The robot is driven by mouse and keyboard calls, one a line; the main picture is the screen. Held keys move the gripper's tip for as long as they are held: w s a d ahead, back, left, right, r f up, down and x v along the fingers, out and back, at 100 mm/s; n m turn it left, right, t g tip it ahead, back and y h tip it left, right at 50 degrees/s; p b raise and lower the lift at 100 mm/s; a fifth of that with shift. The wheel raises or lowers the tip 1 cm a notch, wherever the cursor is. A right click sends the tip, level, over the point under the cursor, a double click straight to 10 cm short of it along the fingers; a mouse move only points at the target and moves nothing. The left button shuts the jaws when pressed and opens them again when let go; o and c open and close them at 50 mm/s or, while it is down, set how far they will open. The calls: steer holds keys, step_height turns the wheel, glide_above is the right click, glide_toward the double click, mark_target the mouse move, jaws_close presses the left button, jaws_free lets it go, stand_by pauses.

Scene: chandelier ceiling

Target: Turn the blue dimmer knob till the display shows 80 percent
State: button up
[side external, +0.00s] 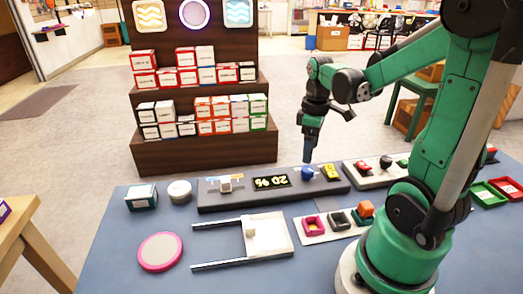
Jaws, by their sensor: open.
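The blue dimmer knob (307,174) sits on a long dark panel (210,202) at the back of the blue table. A black display (270,182) with yellow digits lies to the left of the knob; it appears to read 20 %. My gripper (308,157) points down just above the knob, seemingly apart from it. It is open and empty, though its fingers overlap in this view and the gap between them is hard to see.
A yellow switch (331,172) is close to the right of the knob, and a white slider (225,185) is at the panel's left. Another panel with buttons (378,172) stands at right. A white railed fixture (268,235) and pink disc (160,251) lie in front.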

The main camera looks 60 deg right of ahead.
mark_target(308, 169)
steer(key=shift+f, duration=2.7)
jaws_close()
